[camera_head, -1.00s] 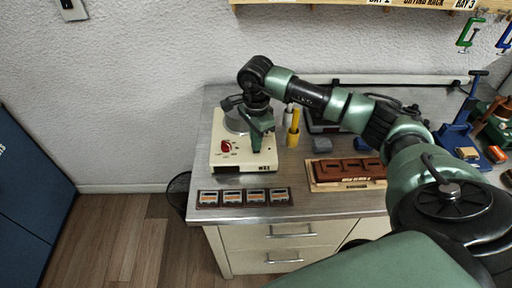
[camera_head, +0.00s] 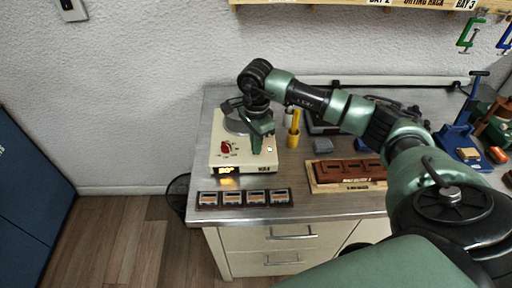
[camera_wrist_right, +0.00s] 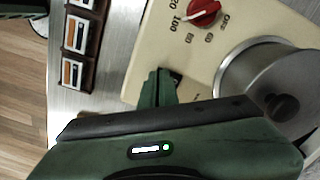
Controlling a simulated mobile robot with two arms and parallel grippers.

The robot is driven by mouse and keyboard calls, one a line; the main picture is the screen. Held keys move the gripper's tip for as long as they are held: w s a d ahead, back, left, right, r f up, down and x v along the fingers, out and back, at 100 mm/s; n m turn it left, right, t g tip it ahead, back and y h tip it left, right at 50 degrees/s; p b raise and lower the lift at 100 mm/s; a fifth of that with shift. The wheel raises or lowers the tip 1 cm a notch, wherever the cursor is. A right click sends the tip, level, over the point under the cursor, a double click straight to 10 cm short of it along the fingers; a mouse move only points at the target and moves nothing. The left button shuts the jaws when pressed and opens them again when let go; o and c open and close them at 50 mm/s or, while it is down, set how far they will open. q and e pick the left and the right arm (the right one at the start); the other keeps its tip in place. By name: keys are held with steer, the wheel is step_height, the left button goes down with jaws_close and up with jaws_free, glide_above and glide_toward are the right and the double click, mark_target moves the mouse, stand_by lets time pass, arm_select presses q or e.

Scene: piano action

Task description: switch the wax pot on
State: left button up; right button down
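The wax pot (camera_head: 228,162) is a cream box on the metal bench with a red dial (camera_head: 226,147) and a round metal pot at its back. My right gripper (camera_head: 257,146) points down at the right part of the wax pot's top. Its fingers look shut together with nothing between them; whether they touch the top is unclear. In the right wrist view the fingers (camera_wrist_right: 162,88) are over the cream top, beside the red dial (camera_wrist_right: 204,13). My left gripper is out of view.
A dark strip of several labelled blocks (camera_head: 244,198) lies in front of the wax pot. A yellow pen-like tool (camera_head: 294,128), a grey block (camera_head: 323,145) and a brown mould on a wooden board (camera_head: 347,187) are to the right. A shelf (camera_head: 330,4) hangs above.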

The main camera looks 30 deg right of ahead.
steer(key=shift+r+p, duration=0.4)
steer(key=shift+r, duration=0.35)
steer(key=shift+r+p, duration=1.25)
steer(key=shift+r, duration=1.35)
